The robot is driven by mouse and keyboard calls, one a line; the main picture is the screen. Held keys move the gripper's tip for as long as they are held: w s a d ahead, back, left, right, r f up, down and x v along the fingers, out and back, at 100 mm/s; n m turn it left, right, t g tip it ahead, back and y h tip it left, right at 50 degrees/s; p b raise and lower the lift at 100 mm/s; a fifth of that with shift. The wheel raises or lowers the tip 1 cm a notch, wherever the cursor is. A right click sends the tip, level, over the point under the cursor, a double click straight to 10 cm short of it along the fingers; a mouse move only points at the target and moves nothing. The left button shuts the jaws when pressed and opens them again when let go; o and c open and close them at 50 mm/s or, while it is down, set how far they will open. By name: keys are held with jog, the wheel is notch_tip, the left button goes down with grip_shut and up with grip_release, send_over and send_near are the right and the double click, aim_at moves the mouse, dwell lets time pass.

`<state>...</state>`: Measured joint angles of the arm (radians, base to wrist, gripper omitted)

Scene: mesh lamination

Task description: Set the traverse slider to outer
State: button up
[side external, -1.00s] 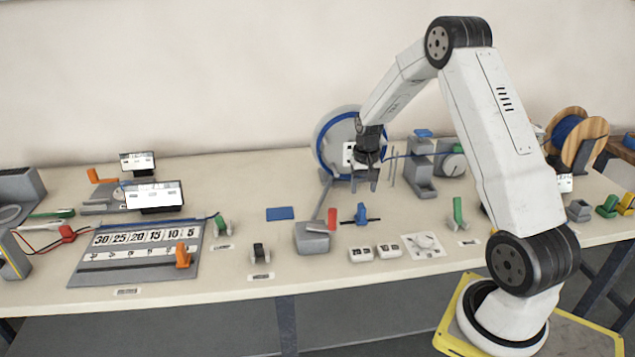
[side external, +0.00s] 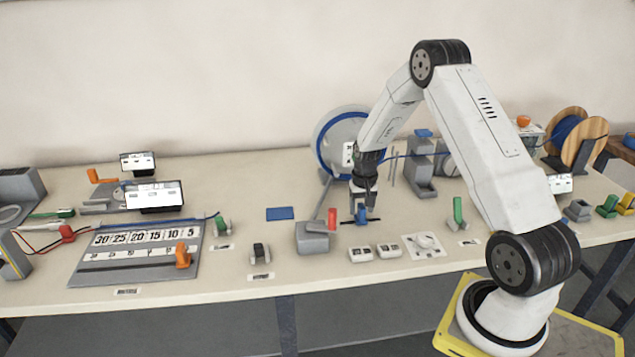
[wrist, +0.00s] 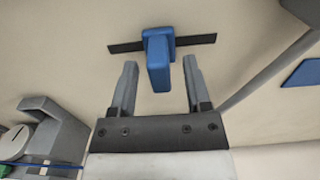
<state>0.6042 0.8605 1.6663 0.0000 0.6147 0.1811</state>
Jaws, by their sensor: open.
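The blue slider (side external: 361,214) sits on a thin black track on the table, in front of the disc with the blue rim. In the wrist view the slider (wrist: 158,60) stands near the middle of its black track (wrist: 195,40), with its handle pointing toward my gripper. My gripper (wrist: 157,82) is open, with one finger on each side of the handle and visible gaps between. In the side view my gripper (side external: 363,207) is right over the slider and hides part of it. I see no readable label for the track's ends.
A grey box (side external: 312,238) with a red handle (side external: 332,218) stands just left of the slider. Two white switch blocks (side external: 374,252) and a white plate with a knob (side external: 423,246) lie in front. The blue-rimmed disc (side external: 325,137) and a grey post (side external: 421,175) stand behind.

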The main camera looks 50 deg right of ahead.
jog(key=shift+f, duration=0.5)
grip_shut()
dwell(1.2)
